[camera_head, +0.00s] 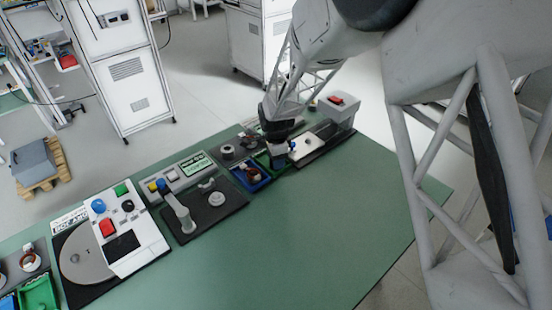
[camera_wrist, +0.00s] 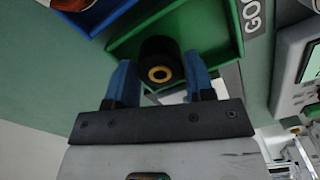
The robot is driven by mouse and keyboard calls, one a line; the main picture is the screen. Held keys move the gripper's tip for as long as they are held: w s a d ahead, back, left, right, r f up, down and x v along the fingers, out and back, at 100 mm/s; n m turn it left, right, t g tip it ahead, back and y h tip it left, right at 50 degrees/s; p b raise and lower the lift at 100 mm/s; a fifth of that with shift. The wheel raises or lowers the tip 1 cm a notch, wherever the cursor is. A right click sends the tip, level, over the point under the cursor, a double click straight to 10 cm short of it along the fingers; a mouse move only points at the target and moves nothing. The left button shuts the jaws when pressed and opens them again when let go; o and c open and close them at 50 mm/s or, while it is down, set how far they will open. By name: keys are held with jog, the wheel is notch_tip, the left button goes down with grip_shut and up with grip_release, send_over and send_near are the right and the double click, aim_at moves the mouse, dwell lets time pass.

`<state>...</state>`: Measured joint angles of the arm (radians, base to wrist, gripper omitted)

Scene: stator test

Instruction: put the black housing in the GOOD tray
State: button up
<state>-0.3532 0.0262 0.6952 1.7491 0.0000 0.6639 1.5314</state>
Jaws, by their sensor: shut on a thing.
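The black housing (camera_wrist: 161,48), a short dark cylinder with a brass-coloured ring at its centre, sits between the blue fingers of my gripper (camera_wrist: 160,74) in the wrist view. My gripper is shut on it. The green GOOD tray (camera_wrist: 222,18) lies behind the housing in that view, with its GOOD label (camera_wrist: 255,14) along the right side. The housing overlaps the tray; I cannot tell whether it touches the tray floor. In the head view my gripper (camera_head: 279,160) is over the green tray (camera_head: 264,161), and the housing is hidden there.
A blue tray (camera_head: 240,175) with parts in it stands left of the green one. A grey device with a red button (camera_head: 337,99) stands to the right. Test stations line the bench's back edge to the left. The front of the green bench (camera_head: 300,235) is clear.

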jog(key=shift+s+d+f, duration=0.1)
jog(key=shift+s+f, duration=0.05)
jog(key=shift+f, duration=0.3)
jog(key=shift+s+d+f, duration=0.1)
jog(key=shift+s+f, duration=0.05)
jog(key=shift+f, duration=0.3)
jog(key=shift+c, duration=0.7)
jog(key=o, duration=1.3)
jog(key=shift+s+f, duration=0.1)
jog(key=shift+f, duration=0.05)
jog(key=shift+c, duration=0.2)
jog(key=shift+r, duration=0.5)
jog(key=shift+c, duration=0.7)
jog(key=shift+o, duration=0.7)
jog(key=r, duration=0.6)
jog(key=w+r, duration=0.1)
jog(key=r, duration=0.2)
jog(key=shift+w+a, duration=0.1)
jog(key=shift+a, duration=0.15)
